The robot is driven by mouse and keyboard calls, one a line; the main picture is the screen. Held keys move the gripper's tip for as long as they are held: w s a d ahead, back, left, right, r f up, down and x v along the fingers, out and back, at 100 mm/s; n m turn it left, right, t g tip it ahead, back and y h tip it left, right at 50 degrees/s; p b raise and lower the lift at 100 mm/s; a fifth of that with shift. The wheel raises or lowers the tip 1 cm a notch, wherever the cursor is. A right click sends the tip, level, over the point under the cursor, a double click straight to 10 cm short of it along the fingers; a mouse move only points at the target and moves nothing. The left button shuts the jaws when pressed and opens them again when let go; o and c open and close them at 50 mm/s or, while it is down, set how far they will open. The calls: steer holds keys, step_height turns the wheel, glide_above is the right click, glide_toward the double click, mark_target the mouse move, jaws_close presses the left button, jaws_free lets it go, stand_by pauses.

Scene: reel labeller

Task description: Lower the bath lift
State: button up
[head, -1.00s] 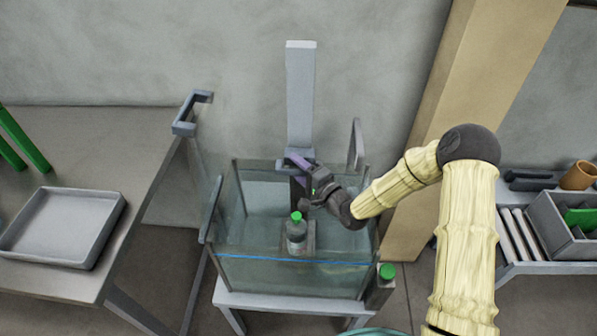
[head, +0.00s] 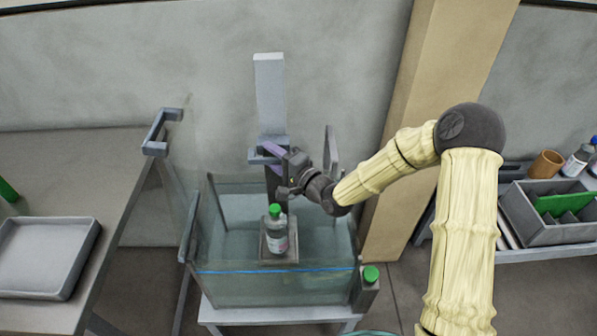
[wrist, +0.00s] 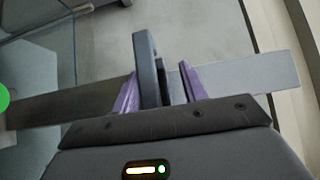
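The bath lift has a tall grey column (head: 270,95) behind a glass tank (head: 225,290). A small platform (head: 280,262) on it carries a bottle (head: 277,240) with a green cap, upright inside the tank. My gripper (head: 271,151) is at the column, above the tank's rim. The bottle's green cap (wrist: 3,98) shows at the left edge there. How deep the bottle sits in the liquid is hard to tell.
A grey tray (head: 45,257) lies on the left table (head: 112,180). A green-capped container (head: 369,285) stands at the tank's front right corner. A grey divided bin (head: 535,228) and a brown cup (head: 547,163) are on the right shelf. A tan post (head: 410,130) stands behind my arm.

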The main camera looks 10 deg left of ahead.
steer(key=p+v, duration=0.2)
steer(key=v, duration=1.7)
steer(key=shift+d, duration=0.4)
stand_by(1.4)
steer(key=shift+s+p, duration=0.1)
steer(key=shift+p, duration=0.4)
steer(key=a+b, duration=0.1)
steer(key=b, duration=0.1)
steer(key=w+a+f+b, duration=0.1)
steer(key=b, duration=0.1)
steer(key=shift+w+a, duration=0.15)
